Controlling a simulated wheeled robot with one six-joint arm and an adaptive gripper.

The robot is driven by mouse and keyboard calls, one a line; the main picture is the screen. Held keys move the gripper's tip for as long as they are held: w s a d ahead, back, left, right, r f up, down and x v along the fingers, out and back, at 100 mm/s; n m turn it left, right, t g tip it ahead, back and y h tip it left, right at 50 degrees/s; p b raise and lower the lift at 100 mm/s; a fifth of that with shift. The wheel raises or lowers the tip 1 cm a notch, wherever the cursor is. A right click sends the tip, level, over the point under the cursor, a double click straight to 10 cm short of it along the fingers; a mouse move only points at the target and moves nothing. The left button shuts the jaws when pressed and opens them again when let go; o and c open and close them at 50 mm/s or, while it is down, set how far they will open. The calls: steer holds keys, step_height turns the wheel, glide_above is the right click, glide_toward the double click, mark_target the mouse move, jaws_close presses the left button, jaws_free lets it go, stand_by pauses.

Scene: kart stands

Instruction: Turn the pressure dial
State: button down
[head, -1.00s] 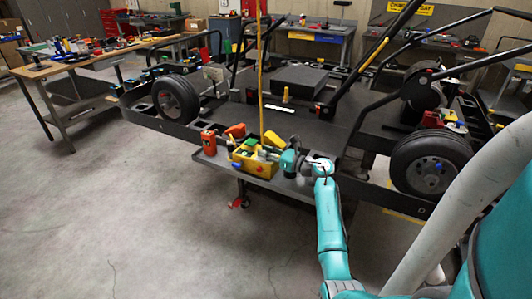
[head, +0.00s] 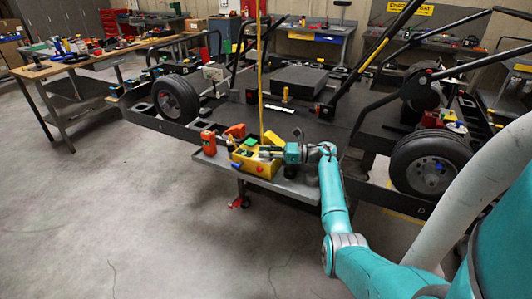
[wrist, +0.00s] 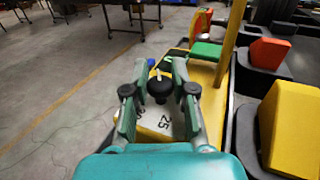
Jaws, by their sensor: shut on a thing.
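The pressure dial (wrist: 160,90) is a black knob with a pale pointer line on top. In the wrist view it stands on a white scale plate with numbers, among them 25, on a yellow box (wrist: 203,72). The yellow box also shows in the head view (head: 258,169) on the low tray. My gripper (wrist: 160,74) has its two fingers on either side of the dial and is shut on it. In the head view my gripper (head: 272,152) reaches the box from the right, and the dial cannot be made out there. Part of the scale is hidden by the fingers.
An orange-red bottle-like object (head: 209,143) stands left of the box on the tray (head: 298,190). The black kart frame (head: 325,132) lies behind. The floor (head: 130,220) at left is clear.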

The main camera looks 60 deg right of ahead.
steer(key=shift+f, duration=0.1)
steer(key=c, duration=1)
jaws_free()
step_height(320, 180, up, 10)
